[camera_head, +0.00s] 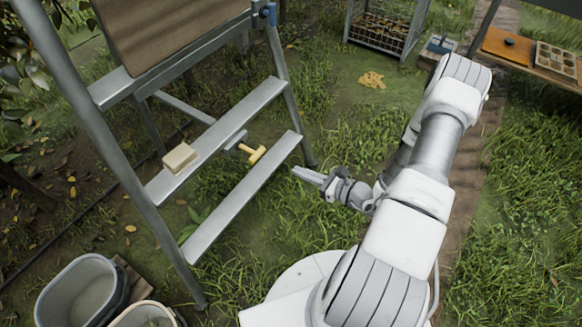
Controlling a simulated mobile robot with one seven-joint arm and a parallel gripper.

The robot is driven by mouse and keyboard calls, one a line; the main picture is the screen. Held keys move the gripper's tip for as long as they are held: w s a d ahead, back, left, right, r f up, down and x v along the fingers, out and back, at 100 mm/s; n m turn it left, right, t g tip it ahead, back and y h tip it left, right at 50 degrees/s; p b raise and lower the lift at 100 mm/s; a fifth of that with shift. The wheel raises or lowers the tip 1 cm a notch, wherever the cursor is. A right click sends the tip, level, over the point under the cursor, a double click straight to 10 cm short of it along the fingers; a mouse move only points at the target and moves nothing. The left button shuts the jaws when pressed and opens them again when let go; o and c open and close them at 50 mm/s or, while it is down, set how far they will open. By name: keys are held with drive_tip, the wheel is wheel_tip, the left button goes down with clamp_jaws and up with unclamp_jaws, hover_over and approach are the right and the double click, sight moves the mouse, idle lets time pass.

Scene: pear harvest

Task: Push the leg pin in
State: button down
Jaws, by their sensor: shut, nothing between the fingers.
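A yellow T-shaped handle (256,154) on a short grey piece shows between the two lower steps of the metal stepladder (236,200). It looks like the leg pin, but how deep it sits cannot be told. My gripper (308,174) is shut and empty, its fingertips pointing left toward the ladder. It is to the right of and a little below the yellow handle in the picture, apart from it. The grey piece behind the handle is partly hidden by the step.
Grey bucket (80,292) and pale bucket (145,315) stand at lower left. A wire crate (386,32) and a wooden bench (540,62) are at the back. Grass between gripper and ladder is clear.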

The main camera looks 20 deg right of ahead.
drive_tip(key=b, duration=0.3)
approach(258, 154)
drive_tip(key=f+x, duration=0.1)
drive_tip(key=x, duration=0.4)
drive_tip(key=shift+w+a, duration=0.35)
drive_tip(key=shift+w, duration=0.2)
drive_tip(key=x, duration=0.4)
drive_tip(key=shift+r, duration=0.35)
drive_tip(key=shift+w+a+r, duration=0.1)
drive_tip(key=shift+w+a, duration=0.2)
drive_tip(key=shift+w, duration=0.05)
